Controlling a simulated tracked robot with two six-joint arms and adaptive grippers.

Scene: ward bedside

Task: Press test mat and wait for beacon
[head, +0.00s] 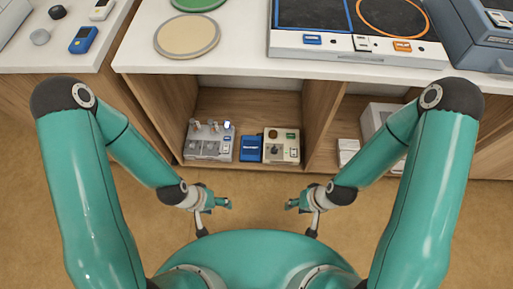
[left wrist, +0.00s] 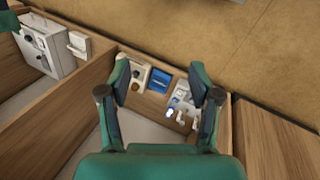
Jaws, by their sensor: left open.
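A white panel (head: 360,48) on the counter carries a dark square pad with a blue border (head: 313,12) and a dark pad with an orange ring (head: 392,16). I cannot tell which surface is the test mat, and I cannot pick out the beacon. My left gripper (head: 222,203) is low in front of the open shelf, apart from the counter; in the left wrist view it is open and empty (left wrist: 160,70). My right gripper (head: 294,204) is also low in front of the shelf, too small to tell open or shut.
The shelf holds a grey box with knobs (head: 208,143), a blue box (head: 251,148) and a beige box (head: 281,146). A tan disc (head: 187,35) and a green disc (head: 196,3) lie on the counter. A wooden divider (head: 322,115) splits the shelf. The floor before it is clear.

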